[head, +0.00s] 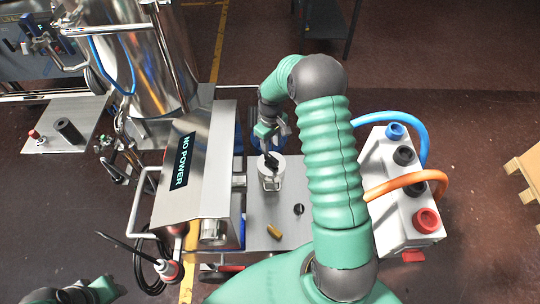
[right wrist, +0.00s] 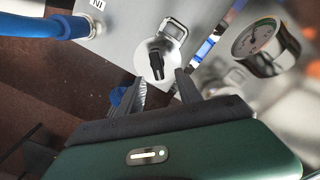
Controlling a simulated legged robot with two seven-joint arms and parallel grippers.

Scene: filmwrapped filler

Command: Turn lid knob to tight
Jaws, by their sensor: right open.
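The round pale metal lid (right wrist: 143,58) shows in the right wrist view with a black knob (right wrist: 156,66) standing at its middle. In the head view the lid (head: 279,165) tops a small canister on the steel plate. My right gripper (right wrist: 158,92) is open, its two dark fingers pointing toward the lid. The knob lies beyond and between the fingertips, apparently clear of both. In the head view the right gripper (head: 271,133) is just behind the lid. My left gripper (head: 62,296) is cut off at the lower left edge, and its jaws cannot be made out.
A steel cabinet marked NO POWER (head: 205,160) stands left of the lid. A black cap (head: 299,209) and a brass piece (head: 274,231) lie on the plate. A white box (head: 392,215) with blue and orange hoses stands at right. A gauge (right wrist: 262,42) is near the right gripper.

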